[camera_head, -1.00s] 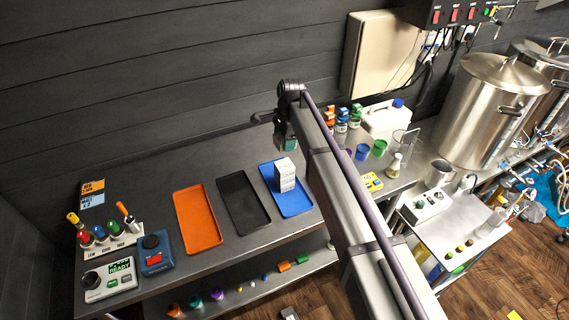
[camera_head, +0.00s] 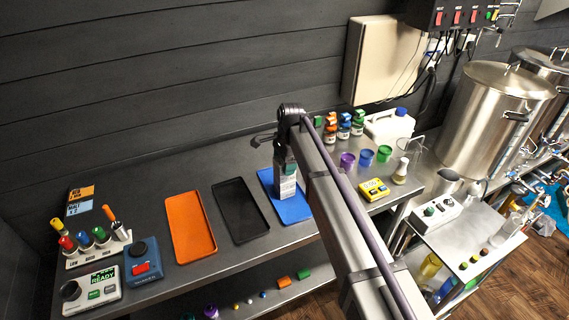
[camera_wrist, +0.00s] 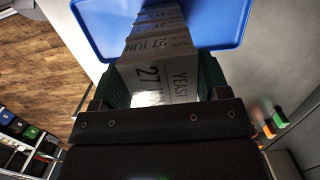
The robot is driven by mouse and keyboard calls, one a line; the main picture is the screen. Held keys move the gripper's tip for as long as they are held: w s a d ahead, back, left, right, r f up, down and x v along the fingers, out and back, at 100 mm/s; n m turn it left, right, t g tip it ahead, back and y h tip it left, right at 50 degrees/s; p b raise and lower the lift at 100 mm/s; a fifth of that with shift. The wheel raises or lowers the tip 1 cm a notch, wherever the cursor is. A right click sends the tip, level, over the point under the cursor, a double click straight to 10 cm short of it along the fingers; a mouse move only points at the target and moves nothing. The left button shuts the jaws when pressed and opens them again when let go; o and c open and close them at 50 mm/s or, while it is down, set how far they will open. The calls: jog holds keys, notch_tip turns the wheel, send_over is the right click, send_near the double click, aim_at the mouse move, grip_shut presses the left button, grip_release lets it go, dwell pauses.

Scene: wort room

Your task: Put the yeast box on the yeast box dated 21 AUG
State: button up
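A stack of white yeast boxes (camera_wrist: 162,84) stands on a blue tray (camera_head: 296,211). My gripper (camera_head: 287,187) is down over the tray at the stack's top. Its green fingers (camera_wrist: 163,86) stand on both sides of the nearest box, close to its faces. Whether they press on it I cannot tell. In the head view my gripper and arm hide most of the stack. No 21 AUG label is readable.
A black tray (camera_head: 240,210) and an orange tray (camera_head: 190,228) lie empty to the left. A yellow device (camera_head: 374,190) and purple, blue and green cups stand right of my arm. Markers and control boxes stand at the far left. A dark wall runs behind.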

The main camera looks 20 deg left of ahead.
jog(key=o, duration=0.3)
notch_tip(320, 180, up, 12)
jog(key=w+d+r+p, duration=0.1)
jog(key=p, duration=1.2)
jog(key=s+d+f+n, duration=0.15)
jog(key=s+d, duration=0.35)
jog(key=d, duration=0.7)
jog(key=s+d+r+n, duration=0.15)
jog(key=s+d, duration=0.25)
jog(key=d, duration=0.8)
jog(key=s+d+n+t+h, duration=0.1)
jog(key=s+d+n, duration=0.5)
jog(key=s+d, duration=1.05)
notch_tip(320, 180, down, 11)
jog(key=w+b, duration=0.1)
jog(key=b, duration=0.9)
jog(key=shift+w+d+b, duration=0.25)
jog(key=shift+d+b, duration=0.1)
